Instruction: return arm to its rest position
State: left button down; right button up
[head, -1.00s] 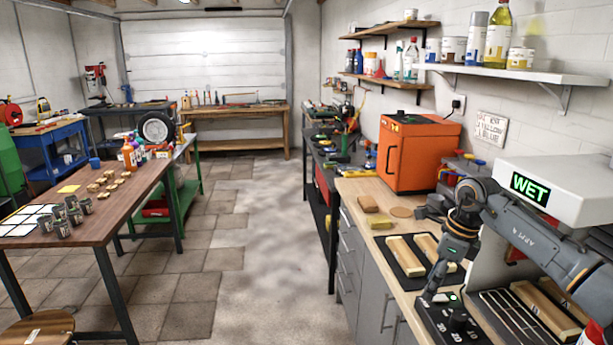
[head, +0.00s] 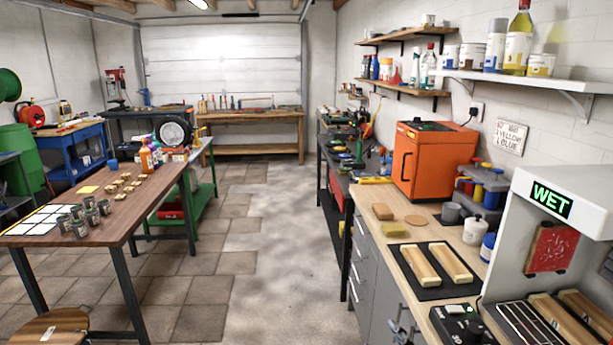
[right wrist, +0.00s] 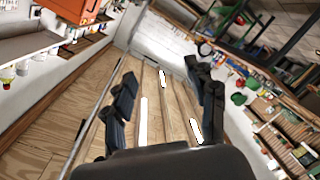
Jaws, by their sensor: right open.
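My right gripper (right wrist: 163,78) shows in the right wrist view. Its two dark fingers stand wide apart with nothing between them, and the view is strongly tilted. In the head view I cannot make out my right arm over the workbench. My left gripper is in neither view.
The wooden workbench (head: 446,212) at the right holds an orange cabinet (head: 432,160), wood blocks on a dark mat (head: 436,284), a black control box (head: 462,325) and a white housing with a WET display (head: 550,198). A long table (head: 130,221) stands left. The floor (head: 275,250) between is clear.

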jog(key=s+d+f+m+g, duration=0.2)
jog(key=s+f+m+g, duration=0.15)
jog(key=s+f, duration=0.4)
jog(key=s+d+f+m+g+h, duration=0.15)
jog(key=s+f+g, duration=0.3)
jog(key=s, duration=0.65)
jog(key=s+d+f+m+g, duration=0.2)
jog(key=s+f+m+g, duration=0.25)
jog(key=s, duration=0.55)
notch_tip(320, 180, down, 24)
jog(key=g, duration=0.2)
jog(key=s+d+f+n+g, duration=0.1)
jog(key=s+d+f, duration=0.2)
jog(key=s+f, duration=1.5)
jog(key=shift+f, duration=0.15)
